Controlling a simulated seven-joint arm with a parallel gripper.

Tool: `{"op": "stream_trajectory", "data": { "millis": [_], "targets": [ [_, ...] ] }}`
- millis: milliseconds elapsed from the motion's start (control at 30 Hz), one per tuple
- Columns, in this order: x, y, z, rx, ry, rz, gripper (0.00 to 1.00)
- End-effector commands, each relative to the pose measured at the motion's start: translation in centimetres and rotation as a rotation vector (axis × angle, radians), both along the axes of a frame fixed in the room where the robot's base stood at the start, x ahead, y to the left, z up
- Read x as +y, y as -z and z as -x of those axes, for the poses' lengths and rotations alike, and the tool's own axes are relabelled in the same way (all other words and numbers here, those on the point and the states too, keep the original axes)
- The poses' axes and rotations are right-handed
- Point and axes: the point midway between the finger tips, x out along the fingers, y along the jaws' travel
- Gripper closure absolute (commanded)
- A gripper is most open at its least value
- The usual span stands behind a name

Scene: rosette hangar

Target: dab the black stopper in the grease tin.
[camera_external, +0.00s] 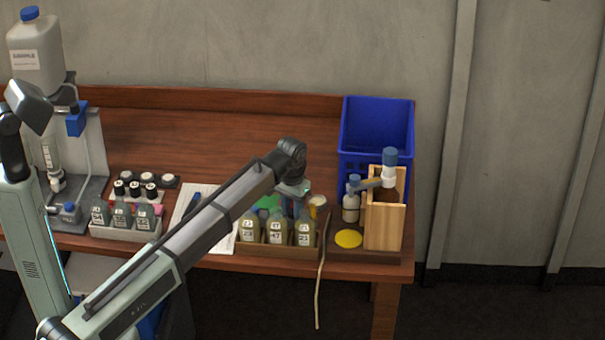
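My gripper (292,205) points down behind the row of labelled olive bottles at the table's front. Its fingers are small and partly hidden, so I cannot tell whether they are open or hold anything. Several black stoppers or caps (135,188) stand in a row at the left, behind grey labelled bottles (121,215). I cannot tell whether another black stopper is at my gripper.
Olive bottles (277,229) stand in a wooden rack. Round pale-topped pots (147,178) sit at the left. A blue crate (377,120), a wooden box (384,222) and a yellow disc (348,239) are at the right. A thin cord hangs over the front edge. The table's back middle is clear.

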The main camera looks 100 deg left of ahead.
Motion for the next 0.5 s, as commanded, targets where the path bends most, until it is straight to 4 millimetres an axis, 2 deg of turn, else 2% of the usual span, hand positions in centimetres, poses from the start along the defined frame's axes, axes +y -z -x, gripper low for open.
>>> {"op": "stream_trajectory", "data": {
  "millis": [33, 267, 500],
  "targets": [
    [0.0, -0.01, 0.0, 0.0, 0.0, 0.0, 0.71],
    [0.01, -0.01, -0.01, 0.0, 0.0, 0.0, 0.93],
    [0.0, -0.01, 0.0, 0.0, 0.0, 0.0, 0.93]
  ]
}}
